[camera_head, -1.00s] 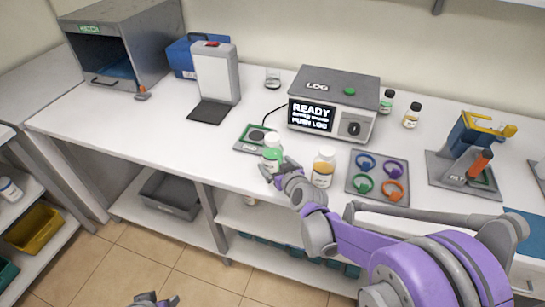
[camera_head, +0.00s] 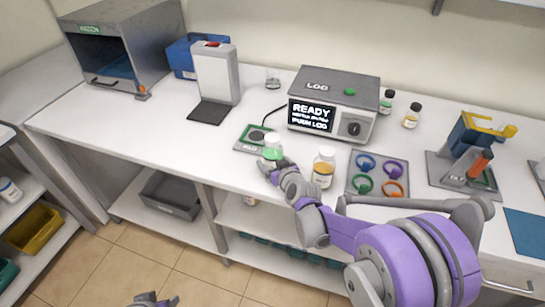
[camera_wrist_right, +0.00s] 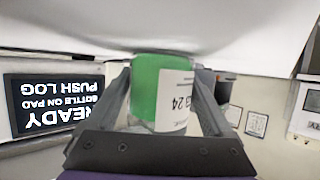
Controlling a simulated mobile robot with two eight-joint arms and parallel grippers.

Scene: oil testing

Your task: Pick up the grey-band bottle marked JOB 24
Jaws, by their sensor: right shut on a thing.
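My right gripper (camera_head: 268,167) is shut on a bottle with a green band and a white label (camera_head: 272,149), just in front of the pad (camera_head: 251,139). In the right wrist view the same bottle (camera_wrist_right: 146,90) sits between the fingers (camera_wrist_right: 165,100). Its label shows an upside-down "24"; the band looks green, not grey. I cannot tell whether its base touches the bench. My left gripper (camera_head: 153,301) shows only partly at the bottom edge, far from the bench top; its jaws are unclear.
An amber bottle (camera_head: 323,168) stands close right of my right gripper. The LOG box (camera_head: 335,90) reads READY. A mat with coloured rings (camera_head: 377,174) lies farther right. Two small bottles (camera_head: 386,101) (camera_head: 411,116) stand behind.

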